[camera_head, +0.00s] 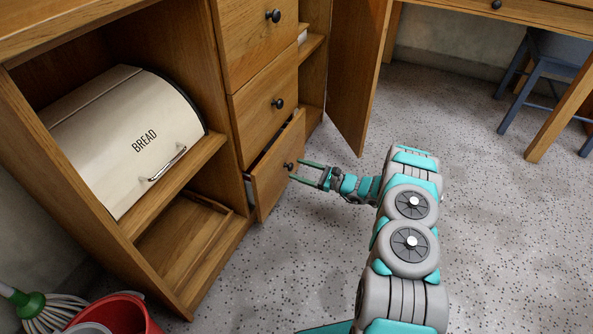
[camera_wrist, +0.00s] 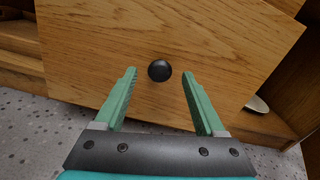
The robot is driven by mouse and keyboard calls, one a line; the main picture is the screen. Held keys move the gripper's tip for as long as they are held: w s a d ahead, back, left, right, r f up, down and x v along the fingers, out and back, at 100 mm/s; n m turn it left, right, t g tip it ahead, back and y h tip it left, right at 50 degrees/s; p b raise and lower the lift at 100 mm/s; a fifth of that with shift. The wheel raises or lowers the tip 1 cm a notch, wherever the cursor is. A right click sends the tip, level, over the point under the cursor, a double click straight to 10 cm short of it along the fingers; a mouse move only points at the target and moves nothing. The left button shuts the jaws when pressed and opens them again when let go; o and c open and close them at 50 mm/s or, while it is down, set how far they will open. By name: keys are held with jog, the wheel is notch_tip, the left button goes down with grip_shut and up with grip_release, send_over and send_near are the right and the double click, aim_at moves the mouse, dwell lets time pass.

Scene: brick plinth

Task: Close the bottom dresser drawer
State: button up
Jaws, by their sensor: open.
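The bottom dresser drawer (camera_head: 277,165) is a wooden drawer pulled partly out of the dresser, below two other drawers. Its front fills much of the wrist view (camera_wrist: 200,40). Its round black knob (camera_head: 289,166) also shows in the wrist view (camera_wrist: 159,70). My gripper (camera_head: 306,172) is at the drawer front, its two green fingers open on either side of the knob. In the wrist view the knob sits between and slightly beyond the fingertips (camera_wrist: 159,72). I cannot tell whether the fingers touch the drawer front.
The middle drawer (camera_head: 270,103) and the top drawer (camera_head: 255,35) look shut. A cream bread box (camera_head: 128,135) stands on the left shelf. A door (camera_head: 357,80) stands open to the right. A red bucket (camera_head: 125,315) is at bottom left. Speckled floor (camera_head: 290,265) is clear before the dresser.

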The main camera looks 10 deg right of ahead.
jog(key=shift+x, duration=0.8)
jog(key=shift+c, duration=0.4)
grip_shut()
dwell(0.5)
